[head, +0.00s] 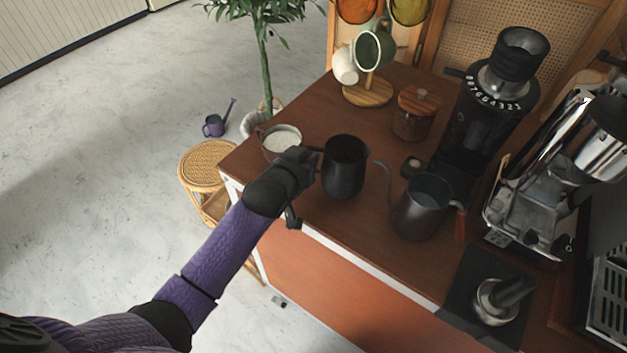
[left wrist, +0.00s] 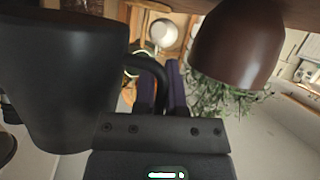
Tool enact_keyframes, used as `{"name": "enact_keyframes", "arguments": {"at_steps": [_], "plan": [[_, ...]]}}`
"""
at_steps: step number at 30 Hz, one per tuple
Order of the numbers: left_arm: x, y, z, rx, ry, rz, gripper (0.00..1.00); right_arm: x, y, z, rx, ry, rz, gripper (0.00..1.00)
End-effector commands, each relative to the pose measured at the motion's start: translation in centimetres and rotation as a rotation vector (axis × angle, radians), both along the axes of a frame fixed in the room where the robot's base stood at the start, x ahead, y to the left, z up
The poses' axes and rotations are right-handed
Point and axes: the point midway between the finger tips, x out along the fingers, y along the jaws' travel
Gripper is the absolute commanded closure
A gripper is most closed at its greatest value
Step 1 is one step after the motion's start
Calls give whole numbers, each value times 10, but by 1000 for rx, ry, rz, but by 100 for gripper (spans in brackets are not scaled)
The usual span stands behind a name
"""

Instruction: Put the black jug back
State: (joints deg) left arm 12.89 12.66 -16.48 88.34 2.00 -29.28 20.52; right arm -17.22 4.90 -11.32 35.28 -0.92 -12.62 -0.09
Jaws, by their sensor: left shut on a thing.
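The black jug (head: 344,168) is upright at the near left part of the wooden counter, with its open top showing. My left gripper (head: 303,165) is on the jug's left side, shut on its handle. In the left wrist view the jug's dark body (left wrist: 62,85) fills the left side, and its curved handle (left wrist: 153,68) runs to between my gripper fingers (left wrist: 162,88). I cannot tell whether the jug's base touches the counter. My right gripper is not in view.
A brown bowl with white contents (head: 281,139) stands close behind my gripper. A gooseneck kettle (head: 421,207) is right of the jug. A lidded brown jar (head: 413,112), mug stand (head: 367,92) and grinder (head: 478,125) stand behind. The counter's front edge is close.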

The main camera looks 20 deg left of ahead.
Motion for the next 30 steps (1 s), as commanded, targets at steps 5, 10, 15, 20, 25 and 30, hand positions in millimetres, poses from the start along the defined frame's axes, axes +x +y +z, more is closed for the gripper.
{"name": "enact_keyframes", "arguments": {"at_steps": [5, 10, 15, 20, 25, 30], "plan": [[0, -1, -25, -1, 1, -1, 100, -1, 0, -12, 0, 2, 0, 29], [0, 0, -46, -1, -2, -1, 100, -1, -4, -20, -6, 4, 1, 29], [0, 0, -43, -1, -3, -1, 100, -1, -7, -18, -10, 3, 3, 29], [0, 0, -46, -1, -1, -1, 76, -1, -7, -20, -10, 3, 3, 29], [0, 0, -46, -1, -1, -1, 51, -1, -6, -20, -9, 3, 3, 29], [0, 0, -46, -1, -1, -1, 51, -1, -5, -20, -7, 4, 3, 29]]}}
